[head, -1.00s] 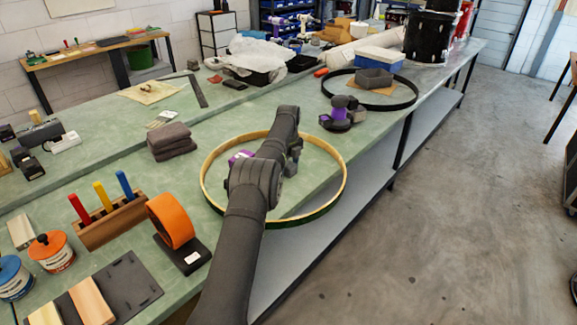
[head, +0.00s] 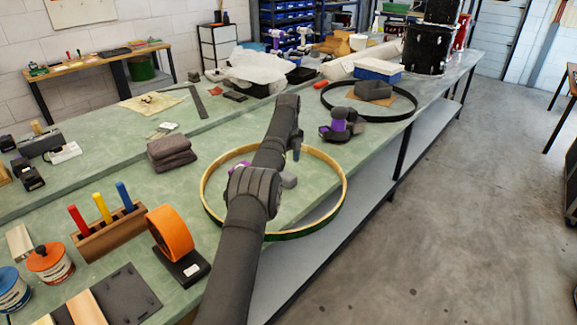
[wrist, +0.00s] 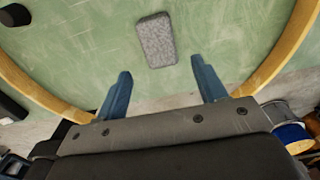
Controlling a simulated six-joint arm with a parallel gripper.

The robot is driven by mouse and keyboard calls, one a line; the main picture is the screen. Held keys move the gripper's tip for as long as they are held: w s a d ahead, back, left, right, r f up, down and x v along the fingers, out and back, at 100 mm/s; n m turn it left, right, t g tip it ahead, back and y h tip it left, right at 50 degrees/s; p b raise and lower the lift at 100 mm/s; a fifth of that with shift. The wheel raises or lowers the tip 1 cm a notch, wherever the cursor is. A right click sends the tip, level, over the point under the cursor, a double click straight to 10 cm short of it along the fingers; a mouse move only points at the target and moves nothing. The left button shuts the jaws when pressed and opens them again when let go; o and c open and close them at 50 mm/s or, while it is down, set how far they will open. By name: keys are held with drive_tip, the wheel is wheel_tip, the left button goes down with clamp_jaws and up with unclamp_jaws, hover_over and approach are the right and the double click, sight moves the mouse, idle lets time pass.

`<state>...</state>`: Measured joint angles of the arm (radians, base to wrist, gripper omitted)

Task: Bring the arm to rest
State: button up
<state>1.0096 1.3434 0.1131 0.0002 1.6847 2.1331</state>
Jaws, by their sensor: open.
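My gripper (wrist: 160,65) is open, with two blue fingers spread apart and nothing between them. It hangs over the green bench, inside a wooden hoop (wrist: 290,45). In the wrist view a grey block (wrist: 154,36) lies on the bench just beyond the fingertips, apart from them. In the head view the hoop (head: 342,205) lies at the bench's front edge, and my arm reaches across it. The grey block (head: 288,180) shows beside my arm there. The gripper is mostly hidden behind my wrist in that view, with one blue finger (head: 296,152) showing.
An orange roll (head: 170,231) on a dark stand and a wooden holder (head: 110,228) with coloured handles are left of my arm. Folded dark cloths (head: 171,154) lie behind. A purple-and-black tool (head: 342,127) and a black hoop (head: 411,107) lie farther back. The floor at right is clear.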

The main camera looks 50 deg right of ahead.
sight(288, 175)
wheel_tip(288, 175, down, 7)
drive_tip(key=shift+f, duration=0.2)
wheel_tip(288, 175, up, 4)
drive_tip(key=shift+f, duration=0.2)
drive_tip(key=shift+s+r, duration=0.2)
drive_tip(key=shift+r, duration=0.05)
idle(0.3)
